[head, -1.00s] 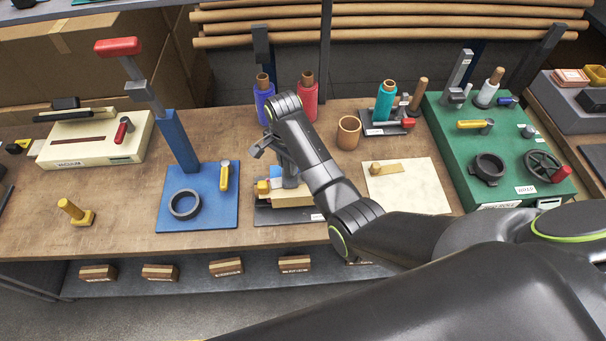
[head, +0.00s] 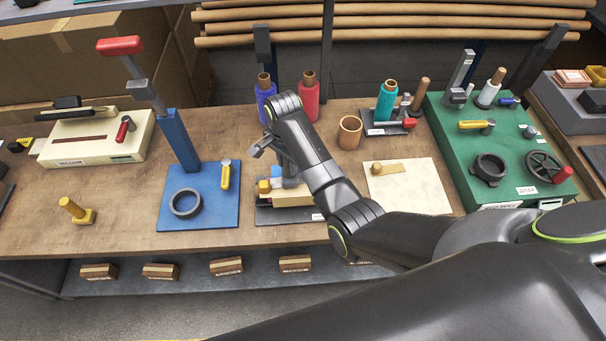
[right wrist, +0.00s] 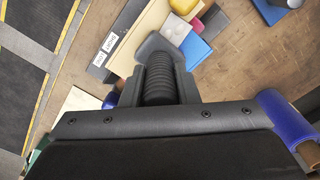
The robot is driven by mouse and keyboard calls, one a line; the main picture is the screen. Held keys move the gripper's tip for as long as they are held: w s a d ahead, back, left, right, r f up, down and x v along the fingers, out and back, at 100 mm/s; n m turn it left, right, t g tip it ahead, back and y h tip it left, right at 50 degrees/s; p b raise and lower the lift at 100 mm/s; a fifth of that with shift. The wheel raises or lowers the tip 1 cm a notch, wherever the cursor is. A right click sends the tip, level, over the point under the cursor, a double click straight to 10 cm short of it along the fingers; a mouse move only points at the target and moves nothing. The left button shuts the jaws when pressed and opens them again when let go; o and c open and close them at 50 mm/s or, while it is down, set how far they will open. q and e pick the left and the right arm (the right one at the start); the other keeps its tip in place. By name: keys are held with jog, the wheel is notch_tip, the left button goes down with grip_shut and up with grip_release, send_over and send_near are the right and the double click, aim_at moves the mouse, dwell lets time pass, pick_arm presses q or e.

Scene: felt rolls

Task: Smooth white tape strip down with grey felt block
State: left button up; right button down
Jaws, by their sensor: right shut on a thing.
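My right gripper (head: 286,180) reaches down over the dark tray at the middle of the table, its fingers largely hidden by its own wrist. I cannot clearly make out the white tape strip. My left gripper is not in view.
Yellow and blue blocks (right wrist: 196,47) sit close by the fingertips. A blue board (head: 212,210) with a dark ring is to the left, a cream sheet (head: 412,192) to the right. Purple (head: 265,104) and red (head: 309,101) rolls stand behind.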

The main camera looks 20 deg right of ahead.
jog(key=shift+s+a+f, duration=0.1)
jog(key=shift+a+f, duration=0.05)
jog(key=shift+a, duration=0.15)
dwell(0.4)
jog(key=shift+d, duration=0.2)
jog(key=shift+d, duration=0.1)
jog(key=shift+w+d, duration=0.2)
jog(key=shift+d, duration=0.25)
dwell(0.5)
